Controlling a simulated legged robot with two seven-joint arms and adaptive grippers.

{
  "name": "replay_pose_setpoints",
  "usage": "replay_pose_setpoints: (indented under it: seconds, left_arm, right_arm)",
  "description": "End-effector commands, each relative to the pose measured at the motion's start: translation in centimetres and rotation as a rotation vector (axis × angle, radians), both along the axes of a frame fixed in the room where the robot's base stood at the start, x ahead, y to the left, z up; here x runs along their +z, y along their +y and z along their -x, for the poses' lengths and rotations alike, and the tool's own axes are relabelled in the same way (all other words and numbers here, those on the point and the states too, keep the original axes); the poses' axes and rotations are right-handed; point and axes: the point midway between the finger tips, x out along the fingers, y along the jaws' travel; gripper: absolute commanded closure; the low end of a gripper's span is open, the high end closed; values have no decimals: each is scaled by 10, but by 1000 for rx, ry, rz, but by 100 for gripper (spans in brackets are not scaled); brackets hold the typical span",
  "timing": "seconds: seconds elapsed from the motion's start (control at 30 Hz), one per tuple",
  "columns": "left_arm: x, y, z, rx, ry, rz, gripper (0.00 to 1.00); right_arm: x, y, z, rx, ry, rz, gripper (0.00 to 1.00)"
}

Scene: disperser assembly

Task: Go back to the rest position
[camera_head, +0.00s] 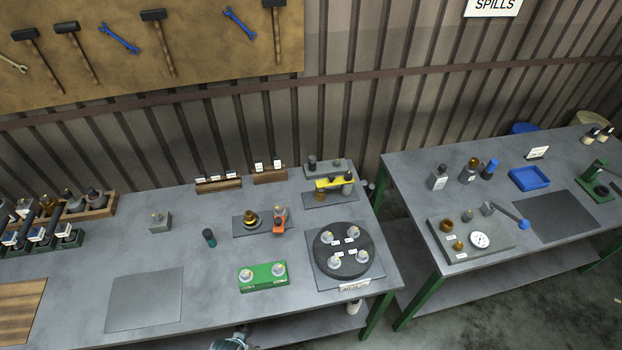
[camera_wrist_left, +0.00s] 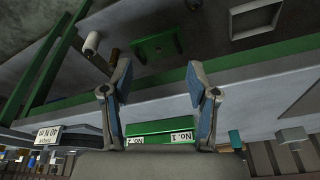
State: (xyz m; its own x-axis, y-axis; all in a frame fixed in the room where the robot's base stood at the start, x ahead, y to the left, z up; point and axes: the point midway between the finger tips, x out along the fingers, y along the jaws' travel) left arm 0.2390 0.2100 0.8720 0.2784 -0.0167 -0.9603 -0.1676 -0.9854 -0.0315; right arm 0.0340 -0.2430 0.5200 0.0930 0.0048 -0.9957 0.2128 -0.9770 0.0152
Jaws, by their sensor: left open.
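My left gripper (camera_wrist_left: 158,82) is open in the left wrist view, its two blue-padded fingers well apart with nothing between the tips. That view is upside down. The green block (camera_wrist_left: 160,127) with labels No. 1 and No. 2 shows beyond the fingers, close to the table edge. In the head view the green block (camera_head: 262,277) stands on the left table with two round metal pieces on top. A small grey-teal part (camera_head: 229,343) shows at the bottom edge and may be my left gripper. My right gripper is not in view.
A round black plate (camera_head: 342,250) with several metal pieces stands right of the green block on the left table (camera_head: 215,290). A grey mat (camera_head: 145,299) is bare. Bottle racks stand behind. The right table (camera_head: 400,165) holds a gauge plate (camera_head: 468,250) and a blue tray (camera_head: 529,179).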

Motion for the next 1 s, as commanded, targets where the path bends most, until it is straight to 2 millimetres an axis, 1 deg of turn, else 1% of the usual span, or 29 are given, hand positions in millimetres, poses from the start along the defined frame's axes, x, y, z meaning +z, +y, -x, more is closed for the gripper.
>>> replay_pose_setpoints:
  seconds: [0.03,0.07,0.17,0.2,0.27,0.3,0.37,0.4,0.47,0.5,0.57,0.6,0.67,0.7,0.8,0.9,1.0]
  left_arm:
    - [-21,0,0,-1,11,0,41]
    - [-33,-1,-1,-2,15,0,41]
    - [-75,-1,0,-6,30,-1,41]
    - [-95,-2,2,-7,38,-1,41]
    - [-128,-1,6,-9,50,-2,41]
    - [-153,-1,10,-11,58,-3,41]
    - [-195,0,20,-13,75,-5,41]
    - [-225,2,30,-15,87,-6,41]
    - [-269,4,48,-18,104,-8,41]
    - [-296,6,63,-21,116,-9,41]
    - [-334,10,86,-25,133,-11,41]
    - [-356,12,104,-28,144,-13,41]
    - [-383,17,128,-31,158,-14,41]
    - [-398,20,144,-33,167,-15,41]
    - [-422,26,178,-37,183,-18,41]
    - [-434,30,198,-40,191,-20,41]
    - [-438,33,209,-42,195,-21,41]
  right_arm:
    - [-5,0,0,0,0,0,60]
    - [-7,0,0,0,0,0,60]
    - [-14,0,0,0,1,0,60]
    - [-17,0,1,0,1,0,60]
    - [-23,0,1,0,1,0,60]
    - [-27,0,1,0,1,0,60]
    - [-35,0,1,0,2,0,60]
    - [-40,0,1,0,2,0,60]
    - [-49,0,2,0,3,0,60]
    - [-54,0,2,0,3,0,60]
    - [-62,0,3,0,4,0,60]
    - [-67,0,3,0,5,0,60]
    - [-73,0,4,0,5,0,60]
    - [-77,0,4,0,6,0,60]
    - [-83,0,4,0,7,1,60]
    - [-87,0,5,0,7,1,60]
    - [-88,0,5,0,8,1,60]
